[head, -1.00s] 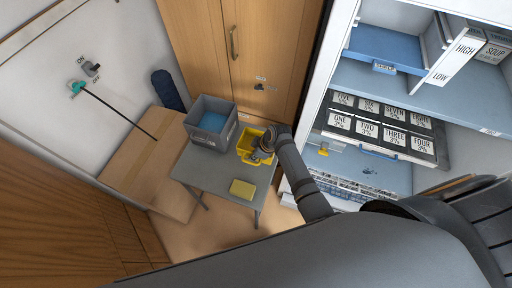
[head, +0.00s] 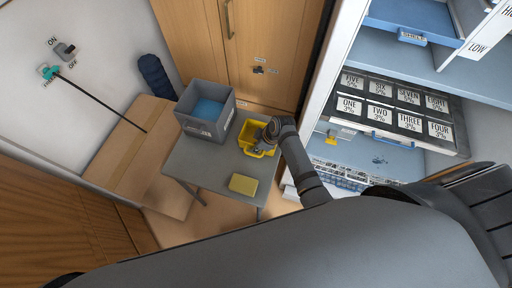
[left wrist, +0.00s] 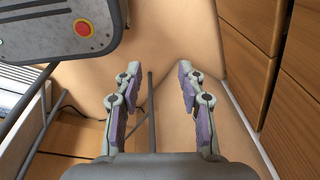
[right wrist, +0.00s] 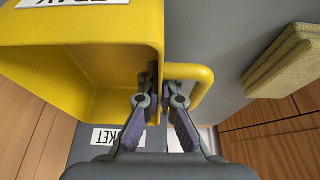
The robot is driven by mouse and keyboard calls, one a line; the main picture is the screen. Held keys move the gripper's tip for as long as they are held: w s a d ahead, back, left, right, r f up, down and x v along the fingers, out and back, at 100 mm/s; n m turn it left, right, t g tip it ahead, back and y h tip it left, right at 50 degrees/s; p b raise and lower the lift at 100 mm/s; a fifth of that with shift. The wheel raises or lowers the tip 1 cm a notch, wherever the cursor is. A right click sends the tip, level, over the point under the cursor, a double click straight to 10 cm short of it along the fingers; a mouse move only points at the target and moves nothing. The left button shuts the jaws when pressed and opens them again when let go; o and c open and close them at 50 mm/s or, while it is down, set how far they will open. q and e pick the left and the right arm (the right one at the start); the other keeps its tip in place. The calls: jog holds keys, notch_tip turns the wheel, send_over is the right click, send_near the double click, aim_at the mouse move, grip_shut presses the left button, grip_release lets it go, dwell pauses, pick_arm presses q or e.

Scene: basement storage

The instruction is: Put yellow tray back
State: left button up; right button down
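The yellow tray (head: 247,132) is an open-topped box at the right back of the small grey table (head: 212,172). My right gripper (head: 268,138) is at its near right side. In the right wrist view the tray (right wrist: 90,65) fills the upper left, with a loop handle (right wrist: 204,85) on its side. The fingers of the right gripper (right wrist: 160,95) stand close together on either side of the tray's handle-side wall; one tip is partly hidden in shadow. My left gripper (left wrist: 157,75) is open and empty, away from the tray, with a thin dark rod showing behind it.
A grey bin (head: 196,127) with blue inside stands left of the tray, and a yellow block (head: 243,185) lies at the table's front. A shelf unit (head: 385,85) with a black numbered case (head: 395,108) stands right. A wooden cabinet (head: 262,45) closes the back.

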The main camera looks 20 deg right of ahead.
jog(key=shift+s, duration=0.15)
jog(key=c, duration=1.8)
grip_release()
jog(key=shift+d+f, duration=0.1)
jog(key=shift+o, duration=1.4)
jog(key=shift+d+r, duration=0.1)
jog(key=shift+r, duration=0.4)
pick_arm(q)
jog(key=s, duration=0.2)
jog(key=shift+s+r, duration=0.1)
jog(key=shift+s, duration=0.25)
pick_arm(e)
jog(key=v, duration=1.1)
jog(key=shift+r, duration=0.15)
